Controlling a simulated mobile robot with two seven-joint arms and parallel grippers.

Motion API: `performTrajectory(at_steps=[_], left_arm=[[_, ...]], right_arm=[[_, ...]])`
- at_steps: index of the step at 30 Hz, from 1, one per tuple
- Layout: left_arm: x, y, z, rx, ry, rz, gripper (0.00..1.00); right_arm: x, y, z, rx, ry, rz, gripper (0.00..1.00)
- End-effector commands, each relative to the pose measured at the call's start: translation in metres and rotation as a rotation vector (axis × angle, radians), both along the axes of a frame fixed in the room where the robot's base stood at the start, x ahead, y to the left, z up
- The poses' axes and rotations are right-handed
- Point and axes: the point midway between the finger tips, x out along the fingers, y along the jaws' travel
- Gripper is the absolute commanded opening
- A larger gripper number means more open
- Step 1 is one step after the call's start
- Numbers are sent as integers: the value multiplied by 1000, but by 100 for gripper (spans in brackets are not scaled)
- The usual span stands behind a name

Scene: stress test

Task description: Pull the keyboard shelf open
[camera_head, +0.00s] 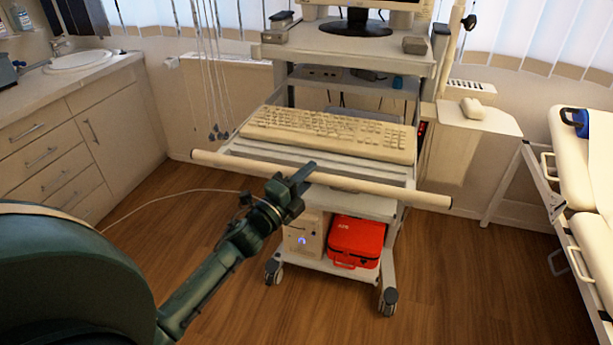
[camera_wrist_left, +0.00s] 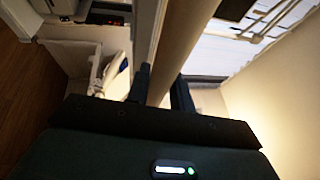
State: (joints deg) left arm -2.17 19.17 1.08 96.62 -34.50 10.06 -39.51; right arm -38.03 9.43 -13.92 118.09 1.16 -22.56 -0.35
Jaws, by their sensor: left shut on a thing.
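The keyboard shelf (camera_head: 285,150) is a light slatted tray on a white wheeled cart, and a beige keyboard (camera_head: 330,133) lies on it. A long pale handle bar (camera_head: 400,192) runs across the shelf's front and sticks out past both sides. My left gripper (camera_head: 302,178) is shut on this bar near its middle, and hides a short part of it. In the left wrist view, the bar (camera_wrist_left: 178,45) runs between the two dark fingers of my left gripper (camera_wrist_left: 163,92). The shelf stands out in front of the cart's upper shelves. My right gripper is not in view.
A red case (camera_head: 354,240) and a beige box (camera_head: 304,236) sit on the cart's low shelf. A drawer cabinet (camera_head: 60,150) stands at left, and a white bed (camera_head: 585,170) at right. The wooden floor before the cart is clear.

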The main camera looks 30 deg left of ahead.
Motion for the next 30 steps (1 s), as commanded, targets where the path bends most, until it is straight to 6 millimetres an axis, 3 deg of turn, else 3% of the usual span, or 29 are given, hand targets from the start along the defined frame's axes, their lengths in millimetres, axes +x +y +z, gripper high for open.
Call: performTrajectory(at_steps=[10,11,18,26,30], left_arm=[[0,1,1,1,-2,1,0],[0,1,1,1,-2,1,23],[0,0,1,1,-1,1,43],[0,0,0,1,-1,0,44],[-11,2,-3,1,1,1,44]], right_arm=[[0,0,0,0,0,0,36],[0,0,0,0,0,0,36],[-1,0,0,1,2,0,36],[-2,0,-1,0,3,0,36],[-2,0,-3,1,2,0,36]])
